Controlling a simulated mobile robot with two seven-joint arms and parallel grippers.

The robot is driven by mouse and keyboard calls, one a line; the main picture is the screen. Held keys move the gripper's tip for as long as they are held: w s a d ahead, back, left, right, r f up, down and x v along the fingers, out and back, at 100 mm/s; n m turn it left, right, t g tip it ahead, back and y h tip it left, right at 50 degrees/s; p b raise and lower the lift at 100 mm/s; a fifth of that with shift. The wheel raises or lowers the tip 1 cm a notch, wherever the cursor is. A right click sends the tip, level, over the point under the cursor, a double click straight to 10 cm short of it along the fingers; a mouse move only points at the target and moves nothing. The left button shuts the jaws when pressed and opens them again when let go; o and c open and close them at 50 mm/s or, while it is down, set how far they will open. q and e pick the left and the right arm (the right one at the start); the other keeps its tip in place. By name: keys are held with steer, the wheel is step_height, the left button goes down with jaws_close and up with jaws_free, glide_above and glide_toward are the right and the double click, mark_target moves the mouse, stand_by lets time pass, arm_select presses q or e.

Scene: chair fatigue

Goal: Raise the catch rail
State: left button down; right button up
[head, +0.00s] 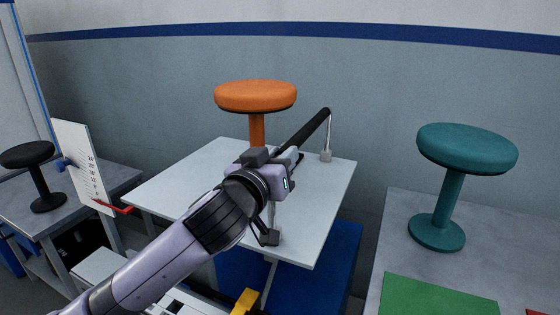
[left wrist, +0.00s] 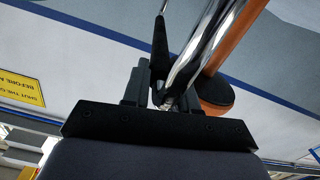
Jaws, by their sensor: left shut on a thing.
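The catch rail (head: 306,130) has a black padded bar and thin silver legs. Its far leg (head: 328,138) stands upright from a grey block on the white table (head: 180,190). A near leg comes down below my gripper to a dark foot. My left gripper (head: 285,162) is over the near part of the rail and hides it; it is shut on the rail. In the left wrist view, the dark jaws (left wrist: 160,82) close at shiny metal bars (left wrist: 205,45). My right gripper is in neither view.
An orange stool (head: 255,97) stands behind my gripper on the white table. A teal stool (head: 465,150) and a green mat (head: 438,297) are on the right table. A black stool (head: 27,156) and a marked white board (head: 83,165) are at left.

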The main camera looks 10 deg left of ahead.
arm_select(q)
step_height(320, 180, up, 7)
steer(key=p, duration=0.5)
steer(key=shift+r, duration=0.2)
steer(key=shift+a, duration=0.1)
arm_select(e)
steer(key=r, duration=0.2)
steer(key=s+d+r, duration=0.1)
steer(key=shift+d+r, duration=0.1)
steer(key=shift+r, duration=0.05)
arm_select(q)
steer(key=shift+r, duration=0.15)
steer(key=c, duration=0.9)
jaws_free()
steer(key=shift+f, duration=0.2)
steer(key=shift+s+f, duration=0.1)
steer(key=shift+s, duration=0.15)
steer(key=shift+s+a+b, duration=0.1)
steer(key=shift+s+a, duration=0.1)
steer(key=shift+s, duration=0.9)
steer(key=shift+s+a+b, duration=0.1)
steer(key=shift+s+a, duration=0.15)
steer(key=shift+s, duration=0.8)
steer(key=shift+s+a+b, duration=0.1)
steer(key=shift+s+a, duration=0.1)
steer(key=shift+s, duration=0.9)
